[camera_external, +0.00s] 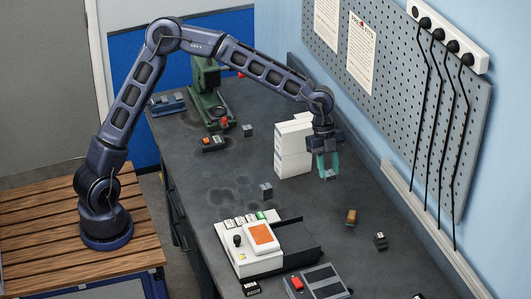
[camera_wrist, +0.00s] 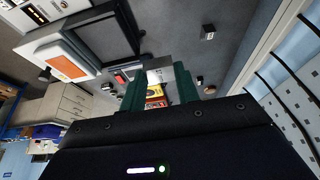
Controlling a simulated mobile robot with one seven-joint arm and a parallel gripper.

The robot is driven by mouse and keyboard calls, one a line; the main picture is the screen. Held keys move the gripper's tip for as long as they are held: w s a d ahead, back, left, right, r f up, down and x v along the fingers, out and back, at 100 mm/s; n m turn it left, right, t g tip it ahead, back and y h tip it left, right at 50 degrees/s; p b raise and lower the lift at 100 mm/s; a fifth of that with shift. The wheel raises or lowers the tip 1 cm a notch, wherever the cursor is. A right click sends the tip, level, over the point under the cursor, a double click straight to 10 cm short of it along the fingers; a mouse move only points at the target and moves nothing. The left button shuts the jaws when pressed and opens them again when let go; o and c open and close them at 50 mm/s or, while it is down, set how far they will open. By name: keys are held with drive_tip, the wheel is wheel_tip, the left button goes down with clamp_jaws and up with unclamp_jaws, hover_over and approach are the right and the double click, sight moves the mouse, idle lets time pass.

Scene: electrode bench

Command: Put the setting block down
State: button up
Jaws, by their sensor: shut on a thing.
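My gripper (camera_external: 328,172) points down beside the white boxes, at the far right part of the bench (camera_external: 225,185). Its teal fingers are shut on a small grey block, the setting block (camera_external: 331,173). In the wrist view the green fingers (camera_wrist: 160,85) stand either side of the pale grey block (camera_wrist: 160,75). The block is low over the bench; whether it touches the top cannot be told. The fingers cover part of it.
White boxes (camera_external: 293,148) are stacked close left of my gripper. A white instrument (camera_external: 247,248) with an orange screen stands nearer the front. Small blocks (camera_external: 265,191), (camera_external: 380,240) and a brown piece (camera_external: 351,217) lie about. A green machine (camera_external: 208,105) stands behind. The bench in front of my gripper is partly clear.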

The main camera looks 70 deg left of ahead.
sight(325, 231)
wheel_tip(325, 231, down, 22)
drive_tip(key=shift+f, duration=0.2)
idle(0.6)
drive_tip(key=shift+f, duration=0.15)
drive_tip(key=o, duration=1)
